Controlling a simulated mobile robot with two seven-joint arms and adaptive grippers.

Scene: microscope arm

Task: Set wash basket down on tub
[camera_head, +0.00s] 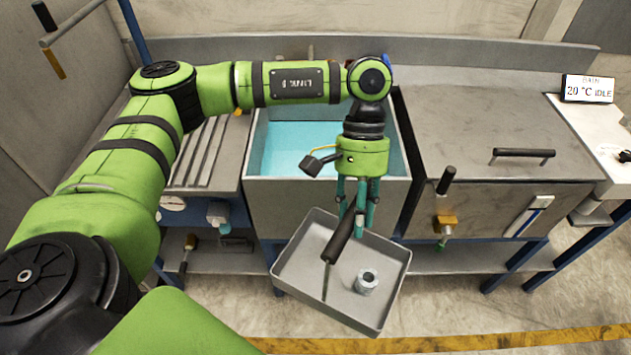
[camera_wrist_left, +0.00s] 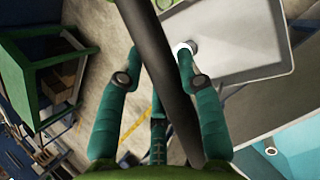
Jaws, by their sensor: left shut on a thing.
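The wash basket (camera_head: 378,257) is a shallow grey tray with a long black handle (camera_head: 340,238). A small metal ring-shaped part (camera_head: 366,281) lies inside it. My left gripper (camera_head: 357,205) has teal fingers and is shut on the handle; the basket hangs turned at an angle. In the wrist view the black handle (camera_wrist_left: 160,65) passes between the fingers, with a corner of the basket (camera_wrist_left: 240,35) behind it. The tub (camera_head: 280,205) is an open grey metal tank with light blue liquid (camera_head: 295,138). The basket is in front of the tub, overlapping its lower front wall. My right gripper is not in view.
A ribbed drainboard (camera_head: 205,155) adjoins the tub on the left. A closed lidded unit (camera_head: 490,115) with a black handle stands right, beside a display (camera_head: 588,89) reading 20 °C IDLE. A lower shelf (camera_head: 450,262) runs beneath. Yellow tape (camera_head: 480,340) marks the floor.

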